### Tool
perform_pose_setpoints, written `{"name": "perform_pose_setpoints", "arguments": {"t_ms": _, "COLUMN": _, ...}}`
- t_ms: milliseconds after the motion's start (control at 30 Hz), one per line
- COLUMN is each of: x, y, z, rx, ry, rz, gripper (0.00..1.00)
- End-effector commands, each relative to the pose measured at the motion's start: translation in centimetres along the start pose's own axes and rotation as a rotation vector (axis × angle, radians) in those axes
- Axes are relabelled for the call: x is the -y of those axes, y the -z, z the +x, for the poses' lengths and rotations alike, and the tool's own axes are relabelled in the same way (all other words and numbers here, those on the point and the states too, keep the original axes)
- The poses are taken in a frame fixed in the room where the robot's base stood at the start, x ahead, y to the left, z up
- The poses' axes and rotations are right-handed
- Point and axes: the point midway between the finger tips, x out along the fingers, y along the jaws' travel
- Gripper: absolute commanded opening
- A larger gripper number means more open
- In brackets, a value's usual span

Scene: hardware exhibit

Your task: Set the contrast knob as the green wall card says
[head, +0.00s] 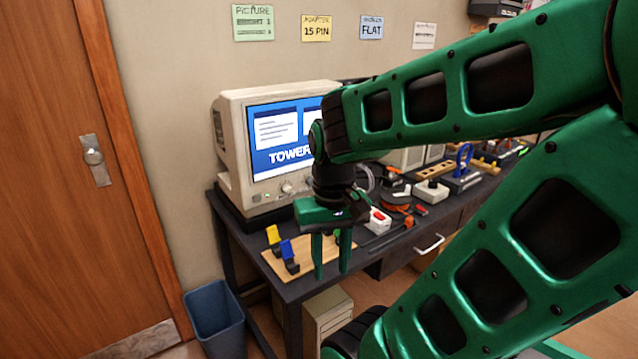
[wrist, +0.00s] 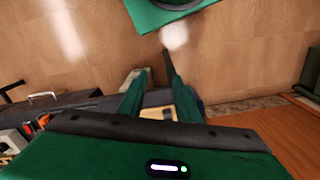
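The green wall card (head: 253,22) hangs at the upper left of the wall. Its heading reads PICTURE; the lines below it are too small to read surely. The beige monitor (head: 234,150) stands on the desk with a lit blue screen. A round knob (head: 286,188) shows on its front below the screen; I cannot read any label or setting. My gripper (head: 331,273) hangs in front of the monitor, to the right of and below that knob, fingers down, apart and empty. My arm hides the screen's right part. In the wrist view the gripper (wrist: 152,75) also shows two separated fingers.
A wooden board (head: 318,256) with a yellow holder (head: 273,238) and a blue holder (head: 290,256) lies near the desk's front edge, close to my fingers. Tools and small boxes crowd the desk (head: 440,213) to the right. A blue bin (head: 214,315) stands on the floor.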

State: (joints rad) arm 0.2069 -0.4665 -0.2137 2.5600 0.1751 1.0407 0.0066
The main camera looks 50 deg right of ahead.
Motion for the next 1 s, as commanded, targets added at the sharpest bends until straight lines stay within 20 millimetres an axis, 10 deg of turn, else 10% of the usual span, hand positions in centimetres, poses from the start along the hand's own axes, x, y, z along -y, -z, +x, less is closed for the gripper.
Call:
{"name": "perform_pose_setpoints", "arguments": {"t_ms": 367, "x": -0.5, "y": 0.2, "z": 0.0, "rx": -0.033, "ry": 0.024, "rz": -0.034, "gripper": 0.39}}
{"name": "perform_pose_setpoints", "arguments": {"t_ms": 1000, "x": -1.3, "y": 18.4, "z": 3.1, "rx": -0.586, "ry": 0.341, "rz": -0.340, "gripper": 0.39}}
